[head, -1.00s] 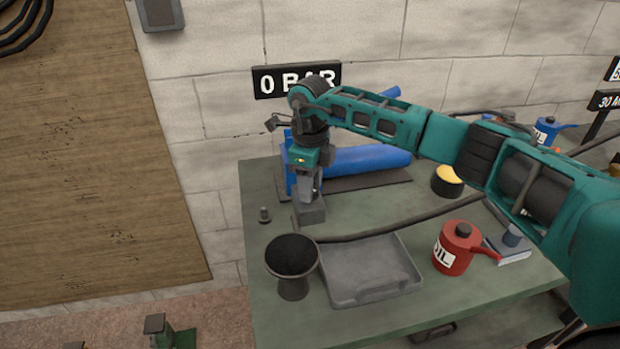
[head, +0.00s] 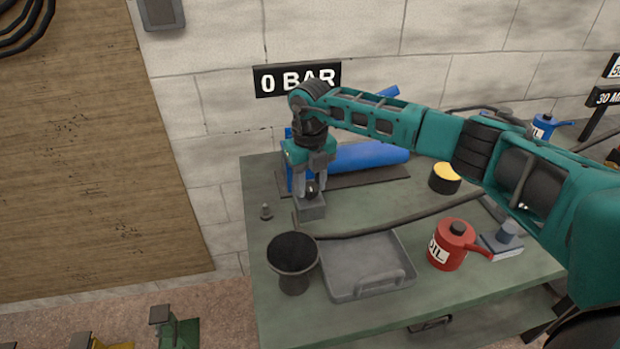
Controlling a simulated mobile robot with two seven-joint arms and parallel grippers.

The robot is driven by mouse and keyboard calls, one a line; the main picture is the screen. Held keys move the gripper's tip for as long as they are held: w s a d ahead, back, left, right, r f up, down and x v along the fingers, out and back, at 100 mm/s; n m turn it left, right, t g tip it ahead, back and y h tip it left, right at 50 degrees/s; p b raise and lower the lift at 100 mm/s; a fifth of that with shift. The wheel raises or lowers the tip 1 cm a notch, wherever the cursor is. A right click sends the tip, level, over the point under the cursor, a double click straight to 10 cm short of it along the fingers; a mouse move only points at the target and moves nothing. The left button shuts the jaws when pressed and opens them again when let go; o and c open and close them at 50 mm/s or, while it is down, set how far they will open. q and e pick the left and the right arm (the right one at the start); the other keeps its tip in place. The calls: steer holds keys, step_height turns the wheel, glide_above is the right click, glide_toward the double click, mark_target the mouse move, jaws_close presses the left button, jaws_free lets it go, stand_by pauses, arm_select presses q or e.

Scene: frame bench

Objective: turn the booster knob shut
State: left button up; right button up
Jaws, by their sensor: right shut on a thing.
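The booster is a blue cylinder (head: 372,155) lying on a dark base at the back of the green bench, with a grey block (head: 311,207) at its left front. A dark round knob (head: 312,189) sits on top of that block. My right gripper (head: 311,190) points down from above with its two fingers on either side of the knob, shut on it. My right arm reaches in from the right and hides part of the booster. A sign reading "0 BAR" (head: 297,78) is on the wall behind. My left gripper is not in view.
A dark hose (head: 400,226) runs across behind the tray.

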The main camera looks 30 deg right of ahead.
mark_target(310, 186)
stand_by(0.3)
steer(key=o, duration=1.1)
steer(key=shift+c, duration=0.2)
steer(key=shift+r, duration=0.3)
step_height(310, 186, up, 12)
steer(key=shift+r, duration=0.2)
